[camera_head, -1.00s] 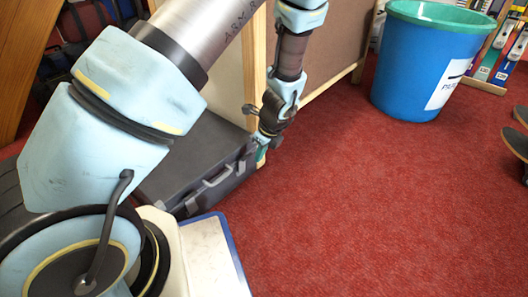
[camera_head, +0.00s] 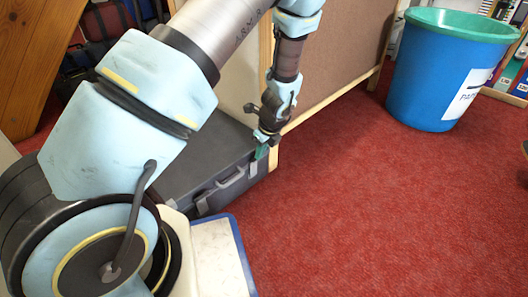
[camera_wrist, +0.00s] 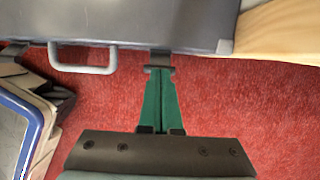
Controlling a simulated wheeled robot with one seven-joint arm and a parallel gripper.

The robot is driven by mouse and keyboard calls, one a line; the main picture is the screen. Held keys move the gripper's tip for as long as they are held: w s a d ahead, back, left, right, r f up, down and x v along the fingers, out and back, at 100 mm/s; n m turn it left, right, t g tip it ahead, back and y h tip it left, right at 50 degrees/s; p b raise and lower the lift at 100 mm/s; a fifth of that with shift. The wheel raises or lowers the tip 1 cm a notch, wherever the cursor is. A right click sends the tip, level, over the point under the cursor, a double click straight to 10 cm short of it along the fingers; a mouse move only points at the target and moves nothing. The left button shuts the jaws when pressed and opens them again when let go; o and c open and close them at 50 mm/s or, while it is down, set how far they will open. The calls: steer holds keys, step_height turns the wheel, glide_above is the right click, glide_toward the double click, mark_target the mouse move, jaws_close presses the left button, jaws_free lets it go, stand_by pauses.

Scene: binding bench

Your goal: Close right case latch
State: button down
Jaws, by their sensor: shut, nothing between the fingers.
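The dark grey case (camera_head: 195,162) lies flat on the red carpet, with its lid down. Its front carries a grey handle (camera_head: 233,177), also seen in the wrist view (camera_wrist: 85,68). The right latch (camera_wrist: 160,59) is a small dark tab on the front edge, right of the handle. My gripper (camera_head: 262,153) is at the case's front right. In the wrist view its green fingers (camera_wrist: 160,72) are together and empty, their tips right at the latch. I cannot tell whether they touch it. The tips partly hide the latch, and its exact angle is unclear.
A wooden-framed brown board (camera_head: 335,50) stands close behind the case. A blue bin (camera_head: 425,85) with a green rim stands at the upper right. A white, blue-edged panel (camera_head: 222,258) is near the case's front left. Carpet right of the case is free.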

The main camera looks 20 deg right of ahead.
steer(key=shift+w+a+f, duration=0.1)
steer(key=shift+w+a, duration=0.1)
stand_by(0.3)
